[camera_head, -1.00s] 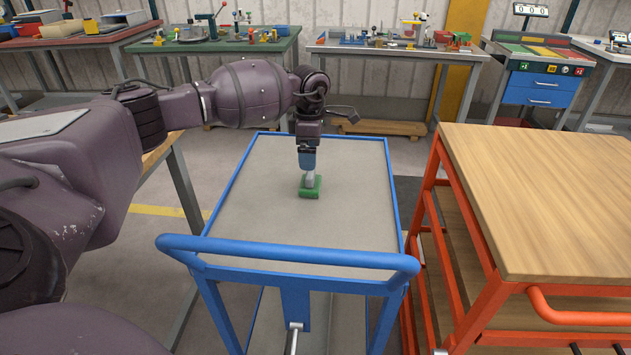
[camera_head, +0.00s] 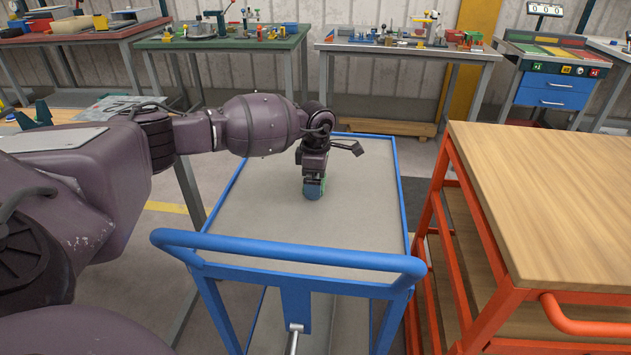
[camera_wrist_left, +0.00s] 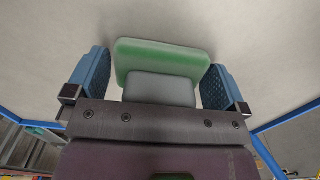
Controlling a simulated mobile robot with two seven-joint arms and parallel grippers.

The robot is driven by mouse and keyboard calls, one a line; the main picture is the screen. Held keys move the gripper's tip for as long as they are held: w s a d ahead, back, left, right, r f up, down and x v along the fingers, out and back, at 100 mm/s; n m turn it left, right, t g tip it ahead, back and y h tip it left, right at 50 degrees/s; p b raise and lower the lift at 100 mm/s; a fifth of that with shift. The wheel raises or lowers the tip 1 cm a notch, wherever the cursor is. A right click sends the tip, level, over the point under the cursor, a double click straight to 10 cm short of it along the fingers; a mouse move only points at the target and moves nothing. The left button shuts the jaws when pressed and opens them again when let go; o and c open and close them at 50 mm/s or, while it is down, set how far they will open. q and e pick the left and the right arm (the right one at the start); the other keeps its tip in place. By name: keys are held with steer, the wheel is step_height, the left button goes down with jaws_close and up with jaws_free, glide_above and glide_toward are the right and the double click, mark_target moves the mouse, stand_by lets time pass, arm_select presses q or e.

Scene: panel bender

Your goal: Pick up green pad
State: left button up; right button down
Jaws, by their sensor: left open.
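The green pad (camera_wrist_left: 160,58) has a pale grey grip block (camera_wrist_left: 160,90) on it, and both lie between the two blue fingers of my left gripper in the left wrist view. A gap shows between the grip block and each finger. In the head view my left gripper (camera_head: 314,190) points down over the top of the blue cart (camera_head: 262,205) and hides most of the pad. My left gripper is open. My right gripper is not in view.
The rest of the cart top is bare inside a raised blue rim, and its blue push handle (camera_head: 290,254) is nearest me. An orange-framed cart with a wooden top (camera_head: 545,200) stands close on the right. Workbenches line the back wall.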

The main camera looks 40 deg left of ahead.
arm_select(q)
steer(key=shift+r, duration=0.1)
steer(key=shift+c, duration=0.5)
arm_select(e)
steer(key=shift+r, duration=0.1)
arm_select(q)
steer(key=c, duration=0.5)
steer(key=shift+c, duration=0.2)
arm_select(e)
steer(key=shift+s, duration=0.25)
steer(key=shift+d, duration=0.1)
arm_select(q)
step_height(320, 180, up, 20)
steer(key=p, duration=0.3)
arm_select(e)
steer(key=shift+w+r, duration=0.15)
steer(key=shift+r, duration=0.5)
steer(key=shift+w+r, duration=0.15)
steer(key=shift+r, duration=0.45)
